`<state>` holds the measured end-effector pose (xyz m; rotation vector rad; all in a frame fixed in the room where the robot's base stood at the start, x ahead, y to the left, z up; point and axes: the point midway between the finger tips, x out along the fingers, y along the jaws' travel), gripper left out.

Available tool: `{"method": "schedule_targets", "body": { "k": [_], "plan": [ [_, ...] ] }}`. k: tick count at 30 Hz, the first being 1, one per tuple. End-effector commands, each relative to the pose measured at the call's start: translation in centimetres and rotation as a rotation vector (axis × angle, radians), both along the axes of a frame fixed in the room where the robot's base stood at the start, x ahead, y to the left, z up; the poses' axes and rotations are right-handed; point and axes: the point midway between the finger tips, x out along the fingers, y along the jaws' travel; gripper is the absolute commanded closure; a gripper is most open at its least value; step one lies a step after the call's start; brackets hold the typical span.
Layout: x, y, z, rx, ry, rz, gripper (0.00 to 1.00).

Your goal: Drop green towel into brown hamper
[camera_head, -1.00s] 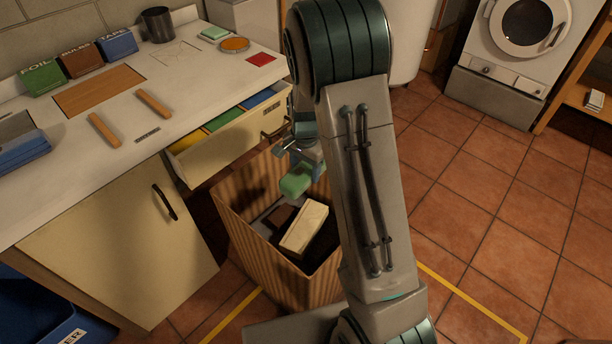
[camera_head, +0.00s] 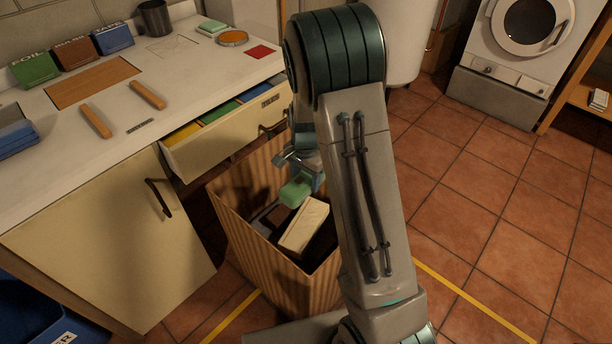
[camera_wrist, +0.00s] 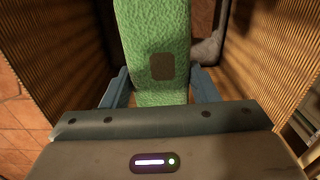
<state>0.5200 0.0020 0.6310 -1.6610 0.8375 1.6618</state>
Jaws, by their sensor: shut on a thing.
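The green towel (camera_head: 296,191) is a folded, fuzzy block with a dark patch, seen close in the wrist view (camera_wrist: 153,35). My gripper (camera_wrist: 160,88) is shut on it, with a blue-grey finger on each side. The brown hamper (camera_head: 244,232) is a ribbed, open-topped box on the floor beside the cabinet. In the head view the towel hangs at the hamper's opening, above the things inside. In the wrist view the hamper's ribbed walls (camera_wrist: 268,65) show on both sides of the towel. My arm hides the hamper's right part.
A cream folded block (camera_head: 304,228) and darker items lie inside the hamper. An open drawer (camera_head: 225,140) juts out near the hamper's back. The counter (camera_head: 190,85) holds several small boxes and wooden bars. A blue bin (camera_head: 30,315) stands at lower left. Tiled floor is clear on the right.

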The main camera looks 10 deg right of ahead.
Motion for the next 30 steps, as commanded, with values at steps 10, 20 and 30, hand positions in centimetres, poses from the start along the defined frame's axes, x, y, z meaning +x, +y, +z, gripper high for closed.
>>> {"method": "schedule_targets", "body": {
  "k": [10,20,30],
  "plan": [
    [0.0,0.0,0.0,0.0,0.0,0.0,0.2],
    [0.1,0.0,3.6,0.0,-0.005,0.001,0.2],
    [0.2,0.0,11.2,0.001,-0.004,0.001,0.2]
  ]
}}
